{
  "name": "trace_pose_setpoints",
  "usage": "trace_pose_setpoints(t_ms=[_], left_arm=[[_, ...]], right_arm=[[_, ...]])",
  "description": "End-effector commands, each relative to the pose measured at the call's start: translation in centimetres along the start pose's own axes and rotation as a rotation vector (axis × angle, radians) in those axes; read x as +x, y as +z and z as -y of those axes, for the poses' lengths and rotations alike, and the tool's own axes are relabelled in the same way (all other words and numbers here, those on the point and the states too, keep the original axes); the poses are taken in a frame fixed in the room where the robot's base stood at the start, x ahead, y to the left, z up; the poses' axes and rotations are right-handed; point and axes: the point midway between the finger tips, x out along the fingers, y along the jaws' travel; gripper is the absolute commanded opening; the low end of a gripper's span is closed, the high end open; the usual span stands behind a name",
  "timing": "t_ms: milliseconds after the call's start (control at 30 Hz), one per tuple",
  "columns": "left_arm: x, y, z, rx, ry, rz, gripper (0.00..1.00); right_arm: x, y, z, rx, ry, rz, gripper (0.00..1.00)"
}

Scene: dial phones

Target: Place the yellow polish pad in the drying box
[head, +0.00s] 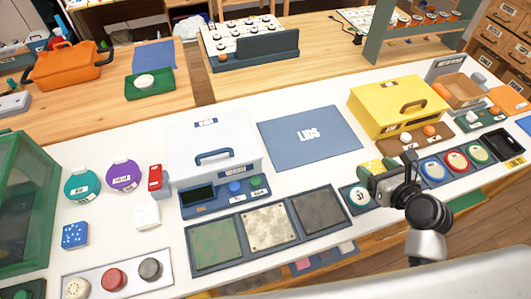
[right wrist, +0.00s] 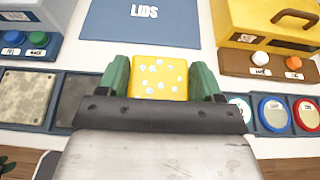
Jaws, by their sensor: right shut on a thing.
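The yellow polish pad (right wrist: 159,78), a spotted yellow block, is between the green fingers of my right gripper (right wrist: 160,68) in the right wrist view. The gripper is shut on it. The labels are too small to tell which is the drying box. A white box (head: 213,139) with a handle and a yellow box (head: 385,101) with a handle both have their lids on. A green-framed clear case (head: 25,200) stands at the far left. My left gripper is not in view.
A blue LIDS mat (head: 285,143) lies bare between the two boxes. A blue tray with three square panels (head: 270,225) lies in front. A blue pad (head: 75,235) and a white pad (head: 147,215) lie at left. Round coloured dials (head: 432,169) line the right front.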

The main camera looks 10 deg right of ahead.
Motion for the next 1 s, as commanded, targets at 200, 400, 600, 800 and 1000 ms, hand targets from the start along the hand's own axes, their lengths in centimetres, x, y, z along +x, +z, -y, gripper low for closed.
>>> trace_pose_setpoints(t_ms=[200, 400, 600, 800, 1000], left_arm=[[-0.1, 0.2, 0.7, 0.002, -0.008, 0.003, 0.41], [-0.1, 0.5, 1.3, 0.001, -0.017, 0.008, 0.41], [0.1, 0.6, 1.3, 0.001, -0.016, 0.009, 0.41], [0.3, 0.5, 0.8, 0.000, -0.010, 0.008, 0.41], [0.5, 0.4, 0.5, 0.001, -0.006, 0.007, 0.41]], right_arm=[[0.1, 0.0, 0.7, 0.006, -0.015, 0.003, 0.42], [3.8, -0.5, 1.2, 0.006, -0.013, 0.003, 0.42], [9.0, -1.4, 2.0, 0.006, -0.013, 0.002, 0.42], [12.4, -1.9, 2.6, 0.004, -0.014, 0.003, 0.42], [13.5, -2.9, 2.7, 0.004, -0.014, 0.000, 0.42]])
